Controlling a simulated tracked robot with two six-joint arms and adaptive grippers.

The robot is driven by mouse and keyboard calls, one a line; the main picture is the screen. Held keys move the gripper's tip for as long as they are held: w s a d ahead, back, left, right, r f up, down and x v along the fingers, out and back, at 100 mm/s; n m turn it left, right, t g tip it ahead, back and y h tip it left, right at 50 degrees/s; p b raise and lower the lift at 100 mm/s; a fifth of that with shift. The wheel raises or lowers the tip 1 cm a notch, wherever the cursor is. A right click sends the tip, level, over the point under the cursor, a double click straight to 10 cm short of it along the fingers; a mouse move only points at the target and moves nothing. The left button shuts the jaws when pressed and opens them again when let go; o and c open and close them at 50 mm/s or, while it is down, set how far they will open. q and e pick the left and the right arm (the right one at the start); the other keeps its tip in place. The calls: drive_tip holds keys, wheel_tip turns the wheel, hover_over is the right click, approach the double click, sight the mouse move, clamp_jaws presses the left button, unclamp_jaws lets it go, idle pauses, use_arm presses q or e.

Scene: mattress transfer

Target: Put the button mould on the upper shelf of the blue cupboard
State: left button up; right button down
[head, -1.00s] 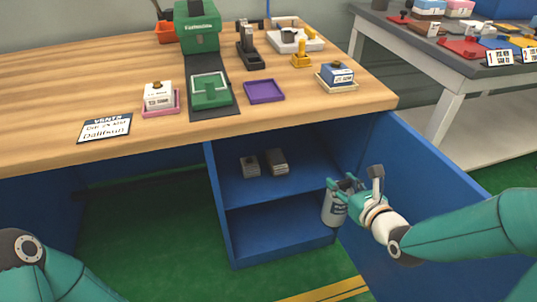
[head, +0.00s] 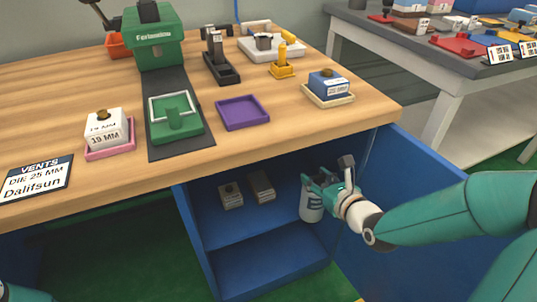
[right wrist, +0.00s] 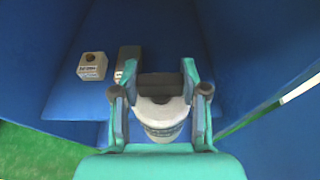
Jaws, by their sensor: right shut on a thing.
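My right gripper (head: 318,186) is shut on a grey-white labelled cylinder (head: 311,206) at the right of the cupboard's upper opening. The right wrist view shows the cylinder (right wrist: 163,122) upright between the fingers, under a dark block-like top. The blue cupboard (head: 191,243) stands open under the bench. Its upper shelf (head: 250,222) holds a small pale block with a brown knob (head: 231,196) and a grey-brown block (head: 262,187), left of the gripper. I cannot tell whether the cylinder touches the shelf. My left gripper is out of view.
The open blue door (head: 415,195) stands close to my right arm. The wooden bench top (head: 270,150) overhangs the cupboard. On it are a 19 MM block (head: 106,128), a blue block (head: 327,82) and a purple tray (head: 242,113). The lower compartment (head: 265,268) looks empty.

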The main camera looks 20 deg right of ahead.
drive_tip(key=d+r+b+x, duration=0.1)
drive_tip(key=b+x, duration=0.3)
drive_tip(key=x, duration=1.3)
drive_tip(key=shift+w+a+r, duration=0.2)
drive_tip(key=shift+w+r, duration=0.05)
drive_tip(key=shift+r, duration=0.05)
drive_tip(key=c, duration=0.6)
unclamp_jaws()
drive_tip(key=shift+f, duration=0.15)
drive_tip(key=shift+s, duration=0.15)
